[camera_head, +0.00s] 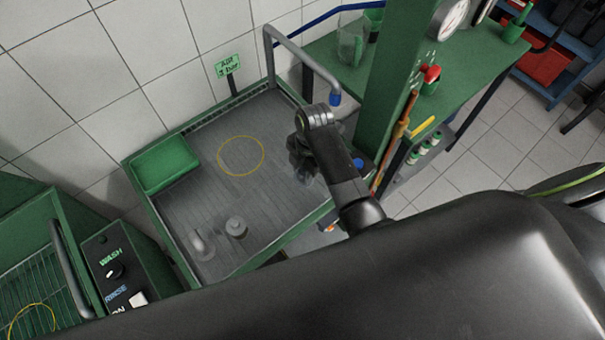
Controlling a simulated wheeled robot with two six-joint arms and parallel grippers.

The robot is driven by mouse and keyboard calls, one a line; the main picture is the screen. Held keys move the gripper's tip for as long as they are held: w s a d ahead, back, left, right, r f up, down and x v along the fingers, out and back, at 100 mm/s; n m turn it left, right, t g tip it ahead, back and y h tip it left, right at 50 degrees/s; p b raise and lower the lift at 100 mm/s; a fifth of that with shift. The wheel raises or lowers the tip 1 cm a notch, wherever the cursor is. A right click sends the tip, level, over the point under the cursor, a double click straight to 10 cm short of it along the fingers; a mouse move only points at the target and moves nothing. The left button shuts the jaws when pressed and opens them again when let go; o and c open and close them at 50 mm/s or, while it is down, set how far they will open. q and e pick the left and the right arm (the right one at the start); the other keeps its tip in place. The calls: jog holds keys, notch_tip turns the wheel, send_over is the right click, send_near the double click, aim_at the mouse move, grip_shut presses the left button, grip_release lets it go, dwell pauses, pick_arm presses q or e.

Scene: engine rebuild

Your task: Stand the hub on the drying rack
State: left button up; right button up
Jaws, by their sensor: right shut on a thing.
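The drying rack appears to be the grey ribbed surface (190,205) in a green frame, with a yellow ring (241,155) marked on it. My right gripper (303,160) is over the rack's right side, right of the ring. It points down and is mostly hidden by its own wrist. It is shut on a dark, shiny metal piece (304,176), probably the hub, which is partly covered. I cannot tell whether this piece touches the surface. My left gripper is not in view.
A green tray (165,165) sits at the rack's left corner. Two small metal parts (236,227) stand near the front. A bent grey pipe (300,58) and a green post (399,85) rise behind and right. The surface inside the ring is clear.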

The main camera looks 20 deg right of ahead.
aim_at(304, 178)
notch_tip(304, 178, down, 3)
jog(key=shift+s+p, duration=0.1)
jog(key=shift+p, duration=0.2)
jog(key=shift+f, duration=0.3)
jog(key=o, duration=1.2)
jog(key=shift+f, duration=0.1)
jog(key=shift+c, duration=0.2)
jog(key=r, duration=0.3)
jog(key=d+r+b, duration=0.1)
jog(key=r, duration=0.2)
jog(key=r+b, duration=0.1)
jog(key=r, duration=0.2)
jog(key=shift+w+d+r, duration=0.2)
jog(key=shift+w+r, duration=0.1)
jog(key=shift+r+p, duration=0.55)
jog(key=shift+r, duration=0.2)
jog(key=shift+d+r+p, duration=0.15)
jog(key=shift+r+p, duration=0.3)
jog(key=shift+r, duration=0.1)
